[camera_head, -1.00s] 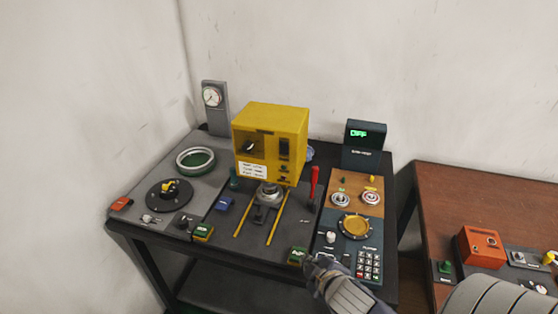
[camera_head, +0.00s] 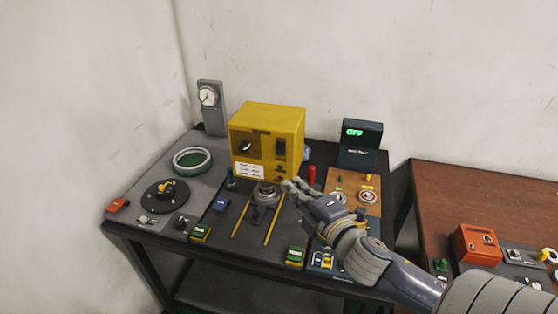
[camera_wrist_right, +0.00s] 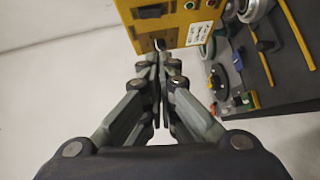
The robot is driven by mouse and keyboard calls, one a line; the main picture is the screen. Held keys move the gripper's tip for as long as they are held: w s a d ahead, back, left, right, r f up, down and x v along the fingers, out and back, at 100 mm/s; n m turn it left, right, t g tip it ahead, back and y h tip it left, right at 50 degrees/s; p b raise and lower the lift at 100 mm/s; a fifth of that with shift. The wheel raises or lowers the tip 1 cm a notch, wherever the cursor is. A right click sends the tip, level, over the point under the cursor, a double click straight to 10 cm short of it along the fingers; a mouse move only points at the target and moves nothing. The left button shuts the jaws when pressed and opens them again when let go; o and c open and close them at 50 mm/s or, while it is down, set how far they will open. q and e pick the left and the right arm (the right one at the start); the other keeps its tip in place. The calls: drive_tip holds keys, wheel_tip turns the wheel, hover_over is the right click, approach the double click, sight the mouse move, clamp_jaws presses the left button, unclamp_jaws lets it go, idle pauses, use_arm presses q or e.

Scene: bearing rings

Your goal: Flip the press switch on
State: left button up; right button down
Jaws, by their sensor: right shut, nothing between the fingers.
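The yellow press (camera_head: 268,114) stands at the back middle of the dark bench. A dark rocker-like switch (camera_head: 281,148) is on the right of its front face, with small dark marks below it; its setting is too small to tell. My right gripper (camera_head: 287,186) is shut and empty, its fingertips just in front of the press's lower right front, apparently apart from it. In the right wrist view, the shut fingers (camera_wrist_right: 158,62) point at the yellow press (camera_wrist_right: 190,12), with dark fittings on its face close to the tips. My left gripper is not in view.
A red lever (camera_head: 311,176) stands right behind my right gripper. A display (camera_head: 361,133) at the back right reads OFF in green. A gauge post (camera_head: 211,110) and a green-centred ring (camera_head: 192,160) are at the left. A brown table (camera_head: 450,190) stands at the right.

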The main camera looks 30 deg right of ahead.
drive_tip(key=p, duration=0.3)
approach(280, 148)
drive_tip(key=w+a+f, duration=0.1)
drive_tip(key=w+a, duration=0.3)
drive_tip(key=a, duration=0.1)
drive_tip(key=shift+w+d+f+p, duration=0.2)
drive_tip(key=shift+w+d+f, duration=0.05)
drive_tip(key=shift+w+d, duration=0.5)
drive_tip(key=shift+w+d+f+p, duration=0.15)
drive_tip(key=shift+w+d+f, duration=0.1)
drive_tip(key=shift+w+d, duration=0.4)
drive_tip(key=shift+s+d, duration=0.15)
drive_tip(key=shift+w+d+f+n+t+b, duration=0.1)
drive_tip(key=shift+w+d+n+t+b, duration=0.15)
drive_tip(key=shift+b, duration=0.8)
